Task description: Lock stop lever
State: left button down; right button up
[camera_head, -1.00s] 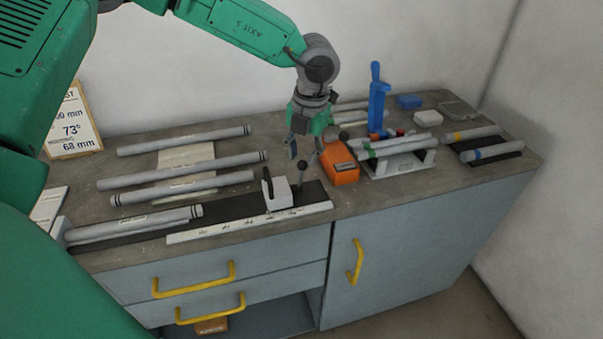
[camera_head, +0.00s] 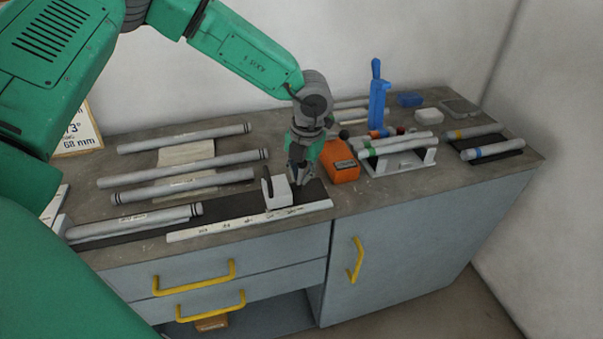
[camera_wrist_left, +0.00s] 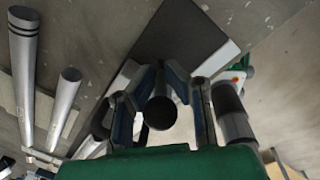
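The stop (camera_head: 277,193) is a white block on the dark rail beside the white scale strip, with a black upright piece at its left. My left gripper (camera_head: 301,181) points down at the block's right side and covers the lever in the head view. In the left wrist view, the lever's dark round knob (camera_wrist_left: 161,113) sits between the two fingers of my left gripper (camera_wrist_left: 163,78). The fingers flank the lever closely; whether they press on it cannot be made out. My right gripper is not in view.
An orange device (camera_head: 340,162) stands just right of my left gripper. A white rack (camera_head: 400,160) with tubes is further right, by a blue upright tool (camera_head: 377,100). Several grey tubes (camera_head: 185,183) lie at the left. The scale strip (camera_head: 235,225) runs along the front.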

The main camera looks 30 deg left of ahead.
aim_at(306, 204)
pick_arm(q)
jog(key=shift+d, duration=0.1)
jog(key=shift+s+d+f+t+y+b, duration=0.15)
jog(key=shift+s+d+t+y+b, duration=0.1)
jog(key=shift+t+y+b, duration=0.75)
jog(key=f+t+y+b, duration=0.1)
jog(key=t+y+b, duration=0.1)
jog(key=b, duration=0.4)
jog(key=s+d+f+t+y+b, duration=0.1)
jog(key=t+y+b, duration=0.1)
jog(key=y+b, duration=0.2)
jog(key=s+d+t+y+b, duration=0.1)
jog(key=t+y+b, duration=0.1)
jog(key=b, duration=0.8)
jog(key=shift+d+f+n+t+y, duration=0.15)
jog(key=shift+f+n+t+y, duration=0.15)
jog(key=shift+f+t+y, duration=0.1)
jog(key=shift+s+t+y+b, duration=0.1)
jog(key=shift+t+y+b, duration=0.35)
jog(key=shift+b, duration=0.65)
jog(key=shift+f, duration=0.1)
jog(key=c, duration=1.6)
grip_release()
jog(key=shift+d, duration=0.1)
jog(key=shift+r, duration=0.3)
